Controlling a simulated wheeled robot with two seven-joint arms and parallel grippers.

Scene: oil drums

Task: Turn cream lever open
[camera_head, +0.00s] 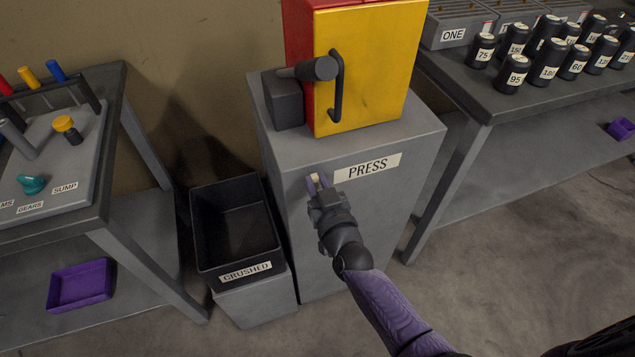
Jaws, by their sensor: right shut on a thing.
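The cream lever (315,178) shows as a small pale piece on the front of the grey press cabinet (285,150), left of the PRESS label. My right gripper (317,181) reaches in from the lower right and is shut on the cream lever, its fingers on both sides of it. The fingers and wrist hide most of the lever, so its angle is hard to tell. My left gripper is not in view.
A red and yellow press box (370,70) with a dark handle stands on the cabinet. A black CRUSHED bin (268,268) stands to the left. A bench (110,150) is at far left, and a table (470,95) with several black drums is at right.

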